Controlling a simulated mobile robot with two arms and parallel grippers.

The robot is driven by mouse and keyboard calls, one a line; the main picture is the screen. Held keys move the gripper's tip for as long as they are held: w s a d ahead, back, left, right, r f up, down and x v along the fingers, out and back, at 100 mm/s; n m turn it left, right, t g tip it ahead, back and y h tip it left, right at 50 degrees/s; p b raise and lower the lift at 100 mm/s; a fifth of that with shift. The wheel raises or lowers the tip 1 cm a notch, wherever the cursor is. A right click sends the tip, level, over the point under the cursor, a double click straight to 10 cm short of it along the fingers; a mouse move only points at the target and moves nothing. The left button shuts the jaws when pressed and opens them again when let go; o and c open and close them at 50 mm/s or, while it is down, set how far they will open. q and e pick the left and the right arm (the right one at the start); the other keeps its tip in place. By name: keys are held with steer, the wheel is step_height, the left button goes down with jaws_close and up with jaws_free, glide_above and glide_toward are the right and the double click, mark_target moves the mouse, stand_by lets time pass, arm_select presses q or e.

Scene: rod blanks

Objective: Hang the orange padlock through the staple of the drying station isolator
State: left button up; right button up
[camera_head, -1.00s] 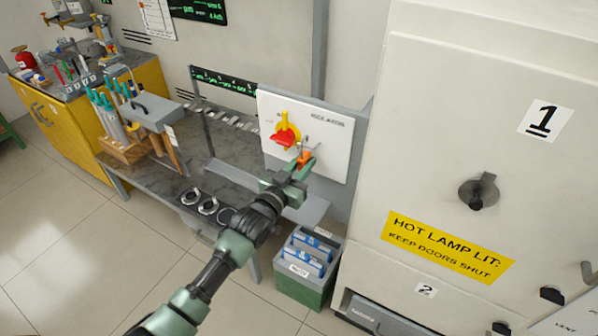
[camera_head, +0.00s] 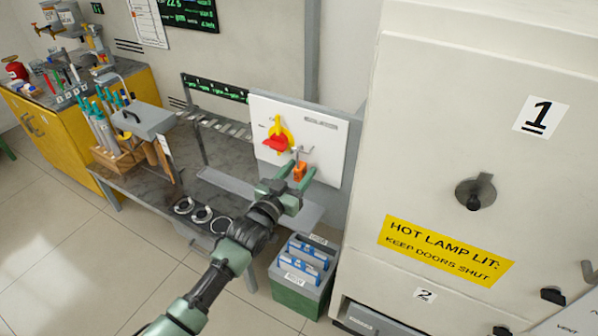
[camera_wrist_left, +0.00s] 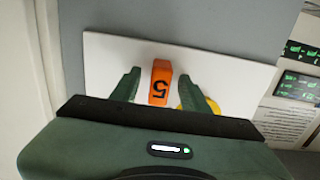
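The orange padlock (camera_head: 299,172) hangs at the grey staple (camera_head: 302,151) on the white isolator panel (camera_head: 335,135), just below the red handle on its yellow plate (camera_head: 277,138). Whether the shackle passes fully through the staple is too small to tell. In the left wrist view the padlock (camera_wrist_left: 160,82) shows a black 5, upside down. My left gripper (camera_head: 296,180) is open around the padlock, with a gap on each side between finger and body. My right gripper is out of view.
A large cream cabinet (camera_head: 440,130) with a yellow warning label stands close to the right. A grey-green box of blue packets (camera_head: 303,275) is below on the floor. A dark bench (camera_head: 150,185) with a tool rack (camera_head: 122,150) extends left.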

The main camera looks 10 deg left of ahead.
arm_select(q)
steer(key=shift+s+f, duration=0.1)
steer(key=shift+s+a, duration=0.15)
steer(key=shift+s, duration=0.1)
steer(key=s+a+f+n+g+y+b, duration=0.15)
steer(key=s+a+f+g, duration=0.3)
steer(key=s, duration=0.95)
steer(key=s+a+f+g+y, duration=0.3)
steer(key=s+f+g, duration=0.15)
steer(key=s, duration=0.85)
steer(key=s+a+f+n+g+y, duration=0.1)
steer(key=s+a+f+g+y, duration=0.25)
steer(key=s, duration=1.05)
step_height(320, 180, down, 28)
steer(key=s+f+g+h, duration=0.1)
steer(key=s+g+h, duration=0.1)
steer(key=s+a+f+g+b, duration=0.1)
steer(key=s+a+f, duration=0.1)
steer(key=s+f, duration=1.3)
steer(key=shift+s+a+f+m, duration=0.3)
steer(key=shift+s+m, duration=0.15)
steer(key=shift+s, duration=0.15)
